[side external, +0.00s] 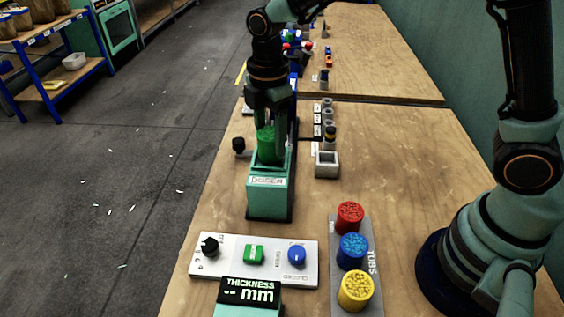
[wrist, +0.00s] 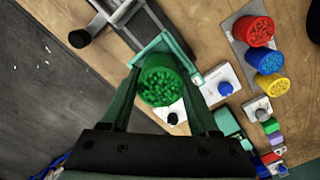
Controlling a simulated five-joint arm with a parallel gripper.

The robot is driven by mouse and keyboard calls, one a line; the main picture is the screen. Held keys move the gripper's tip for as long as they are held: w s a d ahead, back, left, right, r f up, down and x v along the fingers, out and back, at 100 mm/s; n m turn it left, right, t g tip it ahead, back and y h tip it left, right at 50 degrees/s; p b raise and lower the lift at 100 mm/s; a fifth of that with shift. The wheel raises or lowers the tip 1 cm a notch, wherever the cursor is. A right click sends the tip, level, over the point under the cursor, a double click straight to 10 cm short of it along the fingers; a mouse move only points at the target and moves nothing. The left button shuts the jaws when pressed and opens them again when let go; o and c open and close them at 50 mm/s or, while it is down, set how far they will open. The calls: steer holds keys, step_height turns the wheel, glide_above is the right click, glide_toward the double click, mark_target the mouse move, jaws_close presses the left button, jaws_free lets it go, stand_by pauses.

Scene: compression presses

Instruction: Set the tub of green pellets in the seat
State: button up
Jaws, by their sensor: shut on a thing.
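The tub of green pellets (side external: 268,147) is upright between the fingers of my gripper (side external: 269,132), which is shut on it. In the wrist view, the green tub (wrist: 161,82) shows its open top full of pellets, with a finger on each side. The tub is at the top of the teal doser (side external: 267,190), behind its labelled front wall, which hides the tub's base. In the wrist view, the doser's teal frame (wrist: 165,42) is right beside the tub. I cannot tell whether the tub rests on the seat or hangs just above it.
Red (side external: 350,216), blue (side external: 352,250) and yellow (side external: 356,290) tubs stand on a grey rack (side external: 337,298). A control panel (side external: 225,258) and a thickness display (side external: 249,291) lie in front of the doser. A grey square holder (side external: 327,164) stands to its right. Bare table lies further right.

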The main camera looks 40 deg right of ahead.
steer(key=shift+f, duration=0.4)
steer(key=o, duration=1.5)
step_height(320, 180, up, 11)
steer(key=shift+r, duration=0.1)
steer(key=s+d+m+t, duration=0.2)
steer(key=s+d+m, duration=0.1)
steer(key=m, duration=0.3)
steer(key=s+d+m+t, duration=0.1)
steer(key=s+d+m, duration=0.3)
steer(key=d+m, duration=0.2)
steer(key=s+d+m+t, duration=0.2)
steer(key=s+d+m, duration=0.2)
steer(key=d+m, duration=0.1)
steer(key=shift+r+m+t, duration=0.15)
steer(key=shift+m+t, duration=0.15)
steer(key=shift+m, duration=0.2)
